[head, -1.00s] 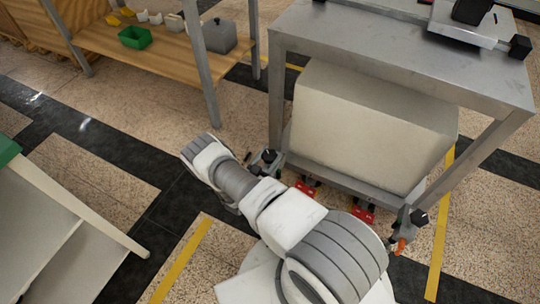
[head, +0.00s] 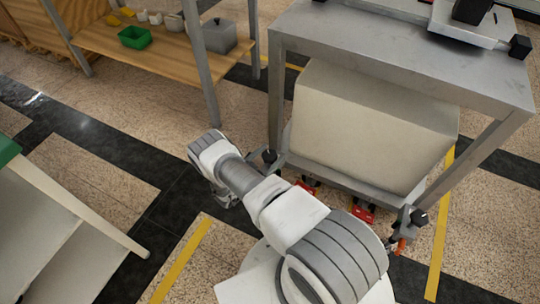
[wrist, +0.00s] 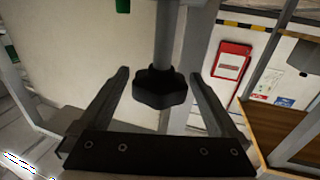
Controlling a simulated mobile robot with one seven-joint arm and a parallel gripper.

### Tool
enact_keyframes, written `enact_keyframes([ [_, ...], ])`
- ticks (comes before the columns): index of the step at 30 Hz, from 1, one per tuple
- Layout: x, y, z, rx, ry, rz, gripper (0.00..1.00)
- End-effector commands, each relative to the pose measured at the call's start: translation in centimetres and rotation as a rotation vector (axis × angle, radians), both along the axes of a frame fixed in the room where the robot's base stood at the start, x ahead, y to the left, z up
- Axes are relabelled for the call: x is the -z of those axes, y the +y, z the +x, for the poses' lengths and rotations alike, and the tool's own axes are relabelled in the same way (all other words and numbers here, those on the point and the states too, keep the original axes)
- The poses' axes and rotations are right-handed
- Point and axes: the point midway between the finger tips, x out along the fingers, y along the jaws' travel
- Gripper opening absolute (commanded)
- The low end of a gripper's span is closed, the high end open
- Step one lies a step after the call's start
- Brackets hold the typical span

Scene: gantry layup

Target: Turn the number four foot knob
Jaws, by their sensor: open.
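A black lobed knob (wrist: 162,89) on a grey vertical post (wrist: 165,35) is in the middle of the wrist view. My gripper (wrist: 161,77) is open, with one dark finger on each side of the knob and a visible gap to each. In the head view, one black knob (head: 270,155) is at the left leg of the grey metal stand, and another (head: 419,216) is at its right front leg. I cannot read any number on the knobs. My arm hides most of my gripper in the head view.
The metal stand (head: 365,45) holds a large pale block (head: 370,130) under its top. Red parts (head: 363,214) lie at its base. A wooden bench (head: 165,50) with a green bin (head: 135,37) stands at the back left. A pale table (head: 60,215) is at the left. Floor between is clear.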

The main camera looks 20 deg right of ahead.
Motion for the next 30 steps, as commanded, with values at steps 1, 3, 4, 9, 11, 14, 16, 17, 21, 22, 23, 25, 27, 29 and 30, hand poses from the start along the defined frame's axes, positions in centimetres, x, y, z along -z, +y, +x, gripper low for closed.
enact_keyframes([
  [1,0.0,0.0,0.0,0.000,0.000,0.000,0.97],
  [3,0.0,0.0,0.0,0.000,0.000,0.000,0.97],
  [4,0.0,0.1,0.0,0.000,0.000,0.000,0.97],
  [9,-0.1,1.3,-0.5,-0.001,0.001,0.000,0.97],
  [11,-0.2,2.2,-0.9,-0.002,0.001,0.000,0.97],
  [14,-0.2,4.3,-1.8,-0.003,0.000,0.001,0.97],
  [16,-0.2,5.9,-2.5,-0.003,0.001,0.001,0.97],
  [17,-0.1,6.6,-2.8,-0.004,0.000,0.001,0.97],
  [21,-0.1,9.9,-4.1,-0.004,0.000,0.001,0.97],
  [22,-0.1,10.5,-4.4,-0.003,0.000,0.000,0.97],
  [23,-0.1,11.1,-4.7,-0.003,0.001,0.001,0.97],
  [25,-0.1,12.5,-5.3,-0.002,0.001,0.000,0.97],
  [27,0.0,13.7,-5.8,-0.003,0.001,0.001,0.97],
  [29,0.0,14.4,-6.1,-0.001,0.000,0.000,0.97],
  [30,0.0,14.9,-6.3,-0.001,0.000,0.000,0.97],
])
